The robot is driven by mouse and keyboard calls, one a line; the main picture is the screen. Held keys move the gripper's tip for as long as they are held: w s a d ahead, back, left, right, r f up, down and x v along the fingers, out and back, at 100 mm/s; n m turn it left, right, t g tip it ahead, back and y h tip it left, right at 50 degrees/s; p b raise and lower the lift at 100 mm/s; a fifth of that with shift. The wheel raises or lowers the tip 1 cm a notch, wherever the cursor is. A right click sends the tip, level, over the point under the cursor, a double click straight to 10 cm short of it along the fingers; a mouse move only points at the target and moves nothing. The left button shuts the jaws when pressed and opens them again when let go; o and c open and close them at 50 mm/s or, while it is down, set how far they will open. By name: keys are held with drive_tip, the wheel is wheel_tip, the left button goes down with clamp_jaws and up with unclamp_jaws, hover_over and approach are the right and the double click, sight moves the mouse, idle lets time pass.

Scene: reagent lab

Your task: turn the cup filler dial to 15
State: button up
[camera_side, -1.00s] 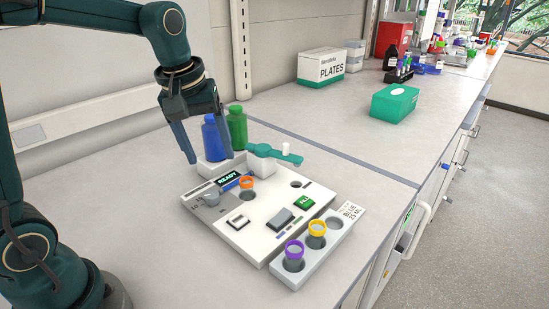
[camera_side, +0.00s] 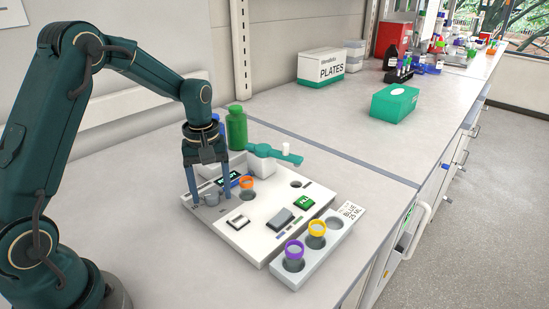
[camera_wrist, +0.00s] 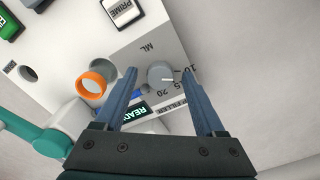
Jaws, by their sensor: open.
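The dial (camera_wrist: 158,74) is a grey round knob on the white cup filler panel (camera_wrist: 150,48). Its white pointer line faces right in the wrist view, toward the printed 10 and 15 side; the exact mark is hard to tell. A 20 is printed below it. My gripper (camera_wrist: 160,71) is open, with one finger on each side of the dial and a visible gap to each. In the side view my gripper (camera_side: 211,198) is down low over the dial (camera_side: 211,199), fingers pointing down. The fingers partly cover the printed scale.
An orange-rimmed cup (camera_side: 247,183) stands close beside the dial. A teal arm (camera_side: 275,152) reaches over the panel's back. Blue and green bottles (camera_side: 237,128) stand behind. A rack (camera_side: 307,255) with purple and yellow cups lies in front.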

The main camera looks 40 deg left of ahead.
clamp_jaws()
drive_tip(key=shift+m, duration=0.3)
drive_tip(key=m, duration=0.3)
drive_tip(key=shift+m, duration=2)
unclamp_jaws()
